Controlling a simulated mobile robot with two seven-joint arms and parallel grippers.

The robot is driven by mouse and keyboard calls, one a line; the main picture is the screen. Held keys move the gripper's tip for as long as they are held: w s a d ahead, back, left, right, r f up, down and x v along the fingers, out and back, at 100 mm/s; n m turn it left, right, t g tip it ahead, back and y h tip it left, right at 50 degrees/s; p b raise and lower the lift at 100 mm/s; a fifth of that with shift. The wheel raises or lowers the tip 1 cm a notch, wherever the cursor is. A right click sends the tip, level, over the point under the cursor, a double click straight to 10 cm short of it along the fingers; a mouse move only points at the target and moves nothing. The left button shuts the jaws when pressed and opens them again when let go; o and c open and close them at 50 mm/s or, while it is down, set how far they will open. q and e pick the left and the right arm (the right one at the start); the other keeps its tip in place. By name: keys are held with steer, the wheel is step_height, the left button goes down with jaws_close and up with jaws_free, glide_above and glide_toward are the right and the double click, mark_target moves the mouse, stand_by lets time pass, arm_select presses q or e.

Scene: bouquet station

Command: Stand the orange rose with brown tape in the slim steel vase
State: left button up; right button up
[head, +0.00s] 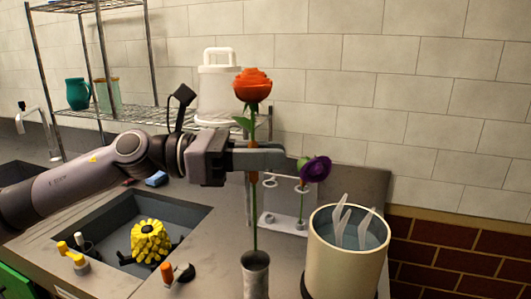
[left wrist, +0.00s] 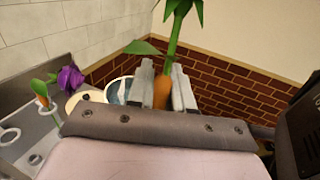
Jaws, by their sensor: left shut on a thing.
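The orange rose (head: 252,85) stands upright in my left gripper (head: 268,157), which is shut on its stem. The brown tape (left wrist: 162,92) shows between the fingers in the left wrist view, where the gripper (left wrist: 164,85) also appears; the bloom is out of that view. In the head view the green stem hangs straight down to the mouth of the slim steel vase (head: 256,280) at the bottom edge. The stem's tip meets the mouth in the picture; I cannot tell how far inside it is. My right gripper is not in view.
A rack (head: 285,220) with ring holders holds a purple flower (head: 316,168) just behind. A cream bucket (head: 345,262) stands right of the vase. A sink with a yellow object (head: 149,240) is at left. A white lidded container (head: 219,85) stands behind my gripper.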

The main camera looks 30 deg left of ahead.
arm_select(q)
step_height(320, 180, down, 11)
steer(key=b, duration=1)
stand_by(0.4)
steer(key=shift+f+b, duration=1.4)
steer(key=shift+b, duration=0.3)
steer(key=o, duration=1.5)
